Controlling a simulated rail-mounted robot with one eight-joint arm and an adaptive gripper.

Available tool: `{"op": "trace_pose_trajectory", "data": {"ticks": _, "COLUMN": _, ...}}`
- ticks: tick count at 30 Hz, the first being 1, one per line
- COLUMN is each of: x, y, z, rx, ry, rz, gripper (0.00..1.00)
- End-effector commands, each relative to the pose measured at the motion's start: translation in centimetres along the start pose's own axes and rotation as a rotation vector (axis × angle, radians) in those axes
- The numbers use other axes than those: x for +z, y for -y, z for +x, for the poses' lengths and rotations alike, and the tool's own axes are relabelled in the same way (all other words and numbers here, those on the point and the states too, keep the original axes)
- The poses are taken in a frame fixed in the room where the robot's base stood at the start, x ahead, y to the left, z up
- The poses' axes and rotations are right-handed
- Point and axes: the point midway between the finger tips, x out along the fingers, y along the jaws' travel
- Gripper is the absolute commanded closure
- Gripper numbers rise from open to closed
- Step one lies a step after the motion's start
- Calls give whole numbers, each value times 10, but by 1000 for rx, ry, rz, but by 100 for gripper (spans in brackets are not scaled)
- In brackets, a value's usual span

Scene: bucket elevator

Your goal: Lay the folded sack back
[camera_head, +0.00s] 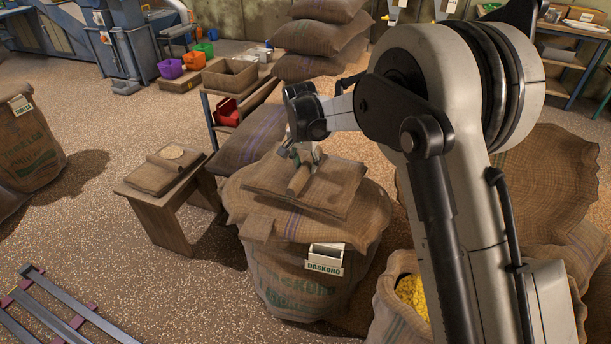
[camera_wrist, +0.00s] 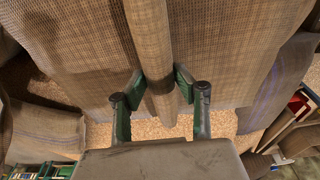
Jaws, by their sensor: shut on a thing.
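The folded brown sack (camera_head: 338,187) lies across the top of the full sack marked DASKORO (camera_head: 290,280), covering much of its top. My gripper (camera_head: 304,156) is above it, with its fingers shut on a raised, rolled ridge of the cloth. In the wrist view the green fingers of my gripper (camera_wrist: 163,92) press on both sides of this ridge of the folded sack (camera_wrist: 148,35), and the cloth spreads flat to left and right. Whether the sack's underside touches the full sack everywhere is hidden.
A small wooden stool (camera_head: 165,208) with folded cloth and a round pale thing stands to the left. A white label box (camera_head: 325,257) is on the full sack's front. An open sack of yellow grain (camera_head: 412,292) is at the right. Stacked sacks (camera_head: 318,40) stand behind.

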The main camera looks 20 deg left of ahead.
Motion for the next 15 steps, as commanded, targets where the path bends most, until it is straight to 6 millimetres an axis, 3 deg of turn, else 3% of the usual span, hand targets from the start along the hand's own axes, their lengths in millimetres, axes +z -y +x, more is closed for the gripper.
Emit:
{"op": "trace_pose_trajectory", "data": {"ticks": 10, "x": 5, "y": 0, "z": 36, "rx": 0, "ry": 0, "rz": 0, "gripper": 100}}
{"op": "trace_pose_trajectory", "data": {"ticks": 15, "x": 6, "y": 0, "z": 39, "rx": 0, "ry": 0, "rz": 0, "gripper": 100}}
